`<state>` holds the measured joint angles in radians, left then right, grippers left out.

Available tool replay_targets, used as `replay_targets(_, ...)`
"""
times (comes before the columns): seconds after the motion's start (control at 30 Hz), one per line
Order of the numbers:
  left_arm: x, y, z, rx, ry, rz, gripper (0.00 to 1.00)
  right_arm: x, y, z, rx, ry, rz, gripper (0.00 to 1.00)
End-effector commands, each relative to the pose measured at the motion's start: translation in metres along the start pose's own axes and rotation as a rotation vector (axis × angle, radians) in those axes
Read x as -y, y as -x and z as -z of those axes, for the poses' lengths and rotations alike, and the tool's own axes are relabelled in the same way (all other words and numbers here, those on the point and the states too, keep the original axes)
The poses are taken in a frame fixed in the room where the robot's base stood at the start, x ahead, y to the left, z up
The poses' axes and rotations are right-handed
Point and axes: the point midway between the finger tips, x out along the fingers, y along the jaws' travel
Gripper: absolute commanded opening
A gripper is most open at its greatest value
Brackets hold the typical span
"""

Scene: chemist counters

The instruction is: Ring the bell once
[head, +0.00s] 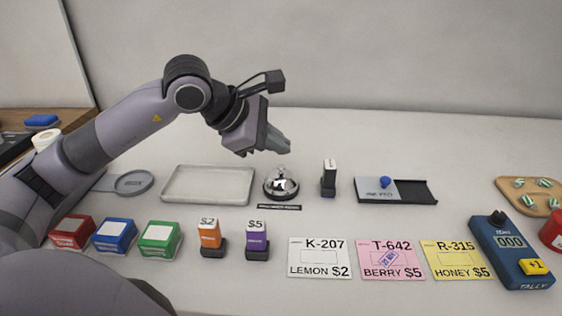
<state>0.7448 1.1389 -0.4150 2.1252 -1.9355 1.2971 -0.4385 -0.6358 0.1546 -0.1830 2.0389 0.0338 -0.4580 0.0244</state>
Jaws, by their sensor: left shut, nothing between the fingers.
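The bell (281,186) is a shiny silver dome on a dark base, standing on the white counter near the middle of the head view. A small dark label strip (279,207) lies in front of it. My left gripper (286,149) is shut and empty. Its fingertips are above the bell and appear apart from it, though the exact height gap is hard to tell. The bell's top is in plain view. My right gripper is not in view.
A grey tray (208,184) lies left of the bell, and a dark stamp (328,179) stands close to its right. An ink pad (395,189) lies further right. Stamps, coloured boxes, cards (320,258) and a tally counter (510,252) line the front.

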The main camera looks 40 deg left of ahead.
Motion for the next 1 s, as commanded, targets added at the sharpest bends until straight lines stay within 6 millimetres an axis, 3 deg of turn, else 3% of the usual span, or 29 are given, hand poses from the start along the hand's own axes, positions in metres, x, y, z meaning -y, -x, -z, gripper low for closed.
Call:
replay_targets(0.33,-0.020,0.027,-0.020,0.001,0.000,-0.001,0.00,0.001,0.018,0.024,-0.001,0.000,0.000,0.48)
replay_targets(1.0,-0.020,0.027,-0.020,0.001,0.000,0.000,0.00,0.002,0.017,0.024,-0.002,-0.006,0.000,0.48)
